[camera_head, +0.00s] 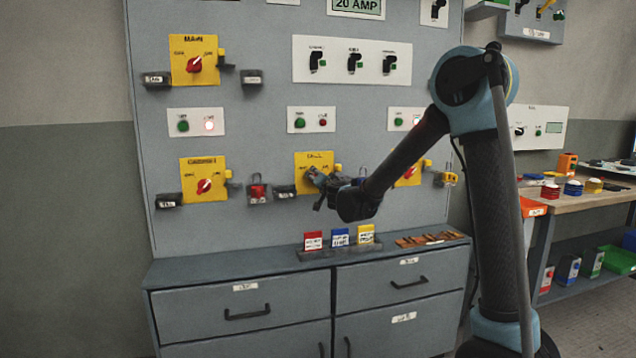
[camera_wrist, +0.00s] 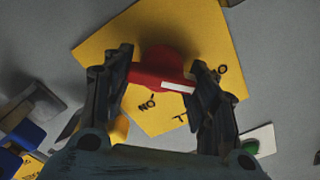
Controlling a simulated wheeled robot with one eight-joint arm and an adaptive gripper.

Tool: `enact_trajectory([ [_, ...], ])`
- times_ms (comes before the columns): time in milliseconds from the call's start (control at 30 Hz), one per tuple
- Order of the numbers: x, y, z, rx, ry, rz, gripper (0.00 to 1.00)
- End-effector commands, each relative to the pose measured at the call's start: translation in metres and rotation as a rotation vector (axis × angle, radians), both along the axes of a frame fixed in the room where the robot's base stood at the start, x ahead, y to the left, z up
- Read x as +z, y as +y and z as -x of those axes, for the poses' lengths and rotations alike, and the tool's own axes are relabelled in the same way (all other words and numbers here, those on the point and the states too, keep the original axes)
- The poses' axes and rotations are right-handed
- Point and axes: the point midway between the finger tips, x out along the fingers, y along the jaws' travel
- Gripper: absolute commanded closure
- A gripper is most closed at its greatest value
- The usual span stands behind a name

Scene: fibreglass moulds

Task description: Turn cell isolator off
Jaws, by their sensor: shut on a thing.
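The middle isolator of the lower row has a yellow plate (camera_head: 301,168) with a small label at its top that I cannot read clearly. In the wrist view its yellow plate (camera_wrist: 105,38) appears tilted and carries a red rotary knob (camera_wrist: 162,60) with a white pointer stripe. The word ON shows upside down below the knob, and other lettering is partly covered by a finger. My gripper (camera_head: 318,180) is at this plate; in the wrist view its two dark fingers (camera_wrist: 163,72) are shut on the red knob, one on each side. In the head view the gripper hides the knob.
Other yellow isolators sit at upper left (camera_head: 195,60), lower left (camera_head: 204,180) and right (camera_head: 408,173). A red padlock (camera_head: 257,188) hangs left of my gripper. Red, blue and yellow tags (camera_head: 340,238) stand on the cabinet top (camera_head: 210,262) below. My arm covers part of the panel's right side.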

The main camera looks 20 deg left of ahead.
Motion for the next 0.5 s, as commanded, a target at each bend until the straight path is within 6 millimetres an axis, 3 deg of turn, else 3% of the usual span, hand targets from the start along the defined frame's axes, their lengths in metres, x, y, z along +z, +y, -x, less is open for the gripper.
enact_trajectory([
  [233, -0.0003, -0.0014, -0.0007, -0.003, -0.001, 0.001, 0.71],
  [267, -0.0002, -0.0014, -0.0008, -0.003, -0.001, 0.001, 0.45],
  [333, -0.0001, -0.0014, -0.001, -0.003, -0.001, 0.001, 0.29],
  [500, 0.0, -0.001, -0.0008, -0.003, 0.0, 0.0, 0.26],
])
